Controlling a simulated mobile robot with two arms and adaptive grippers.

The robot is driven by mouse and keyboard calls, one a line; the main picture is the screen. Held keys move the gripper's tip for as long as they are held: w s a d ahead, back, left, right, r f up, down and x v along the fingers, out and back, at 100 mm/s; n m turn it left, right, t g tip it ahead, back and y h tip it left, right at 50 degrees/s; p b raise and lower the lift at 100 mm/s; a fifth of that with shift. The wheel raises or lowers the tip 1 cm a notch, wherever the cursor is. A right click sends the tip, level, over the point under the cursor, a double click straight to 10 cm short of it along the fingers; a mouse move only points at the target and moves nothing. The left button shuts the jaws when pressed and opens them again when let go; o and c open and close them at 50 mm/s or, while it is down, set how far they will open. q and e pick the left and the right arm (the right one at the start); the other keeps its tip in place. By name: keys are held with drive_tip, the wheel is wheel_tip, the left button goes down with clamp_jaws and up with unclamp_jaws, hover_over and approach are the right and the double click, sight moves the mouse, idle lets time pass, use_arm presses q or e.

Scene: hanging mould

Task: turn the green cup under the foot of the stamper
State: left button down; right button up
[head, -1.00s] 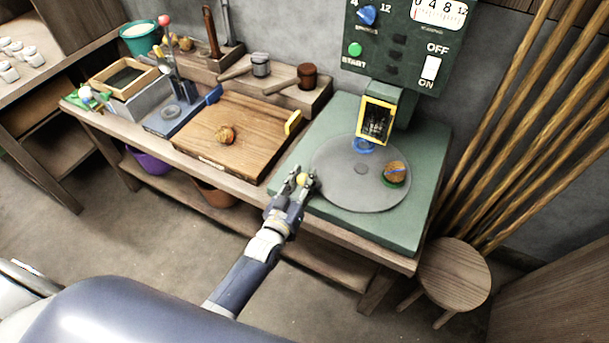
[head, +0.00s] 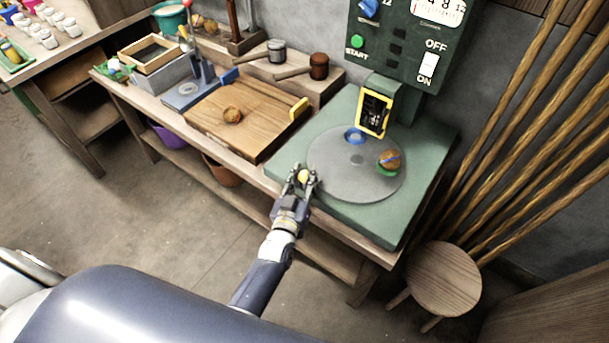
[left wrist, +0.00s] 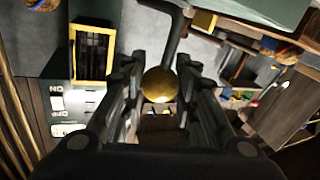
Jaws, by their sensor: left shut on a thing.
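The green cup (head: 385,172) sits near the right edge of a grey turntable (head: 340,178), with a brown ball (head: 389,158) marked in blue in it. A blue cup (head: 354,136) sits near the disc's back edge. The yellow-framed stamper head (head: 374,111) stands behind the disc, right of the blue cup; its foot is not clearly seen. My left gripper (head: 304,177) is at the disc's front left, shut on a gold knob (left wrist: 160,84). In the left wrist view a dark bar (left wrist: 176,38) leads to this knob. My right gripper is not in view.
A green control box (head: 400,50) with a START button and a switch hangs above. A wooden board (head: 250,115) with a round brown thing lies left of the green base (head: 430,165). A stool (head: 444,278) and leaning poles (head: 530,130) stand at the right.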

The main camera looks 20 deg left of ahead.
use_arm(q)
drive_tip(key=c, duration=1.2)
unclamp_jaws()
drive_tip(key=s, duration=1.2)
drive_tip(key=shift+d, duration=0.25)
